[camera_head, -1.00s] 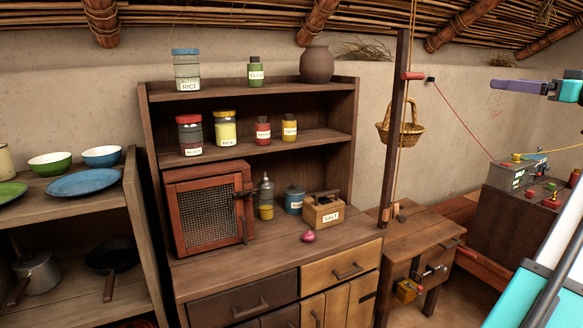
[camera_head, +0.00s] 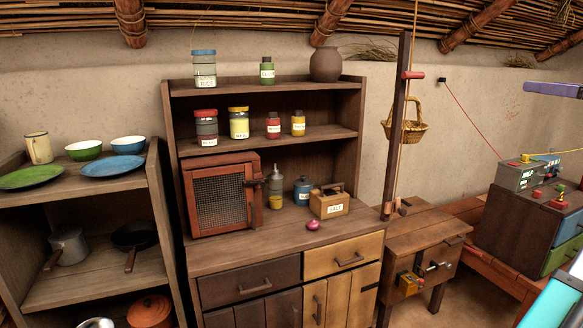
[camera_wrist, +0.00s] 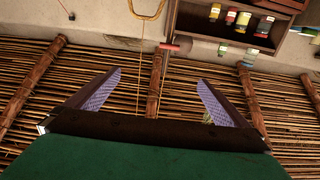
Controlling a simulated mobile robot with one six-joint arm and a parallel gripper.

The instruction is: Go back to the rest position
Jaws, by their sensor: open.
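My gripper (camera_wrist: 150,95) shows in the wrist view with its two purple-grey fingers spread wide and nothing between them. In that view the cane and beam ceiling lies behind the fingers, and the picture is tilted far over. In the head view only one purple-grey finger (camera_head: 553,89) shows at the right edge, in front of the mud wall and above the dark chest; the other finger is out of frame.
A wooden cupboard (camera_head: 270,246) holds jars, a mesh-door box (camera_head: 222,200), a salt box (camera_head: 329,204) and an onion (camera_head: 313,225). A basket (camera_head: 406,130) hangs by a post. A drawer chest (camera_head: 515,230) stands right. Shelves with dishes (camera_head: 85,200) stand left.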

